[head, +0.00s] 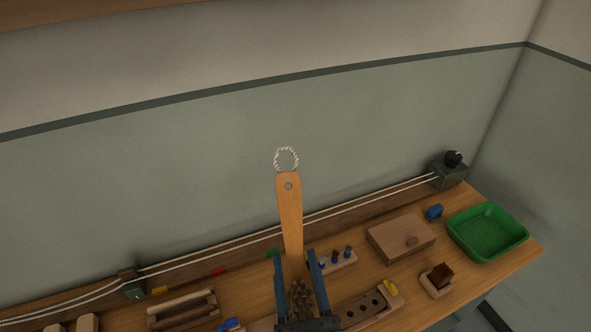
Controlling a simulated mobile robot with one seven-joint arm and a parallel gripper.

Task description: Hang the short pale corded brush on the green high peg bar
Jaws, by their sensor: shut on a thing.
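A pale wooden brush (290,215) stands upright in the middle of the head view, its flat handle pointing up. A white twisted cord loop (286,150) sits at the handle's top, by a small hole. My gripper (296,258), with two dark blue fingers, is shut on the brush, one finger at each side of its lower part. The brush's lower end is partly hidden between the fingers.
White cords (375,201) run along the back to a dark post (449,174).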

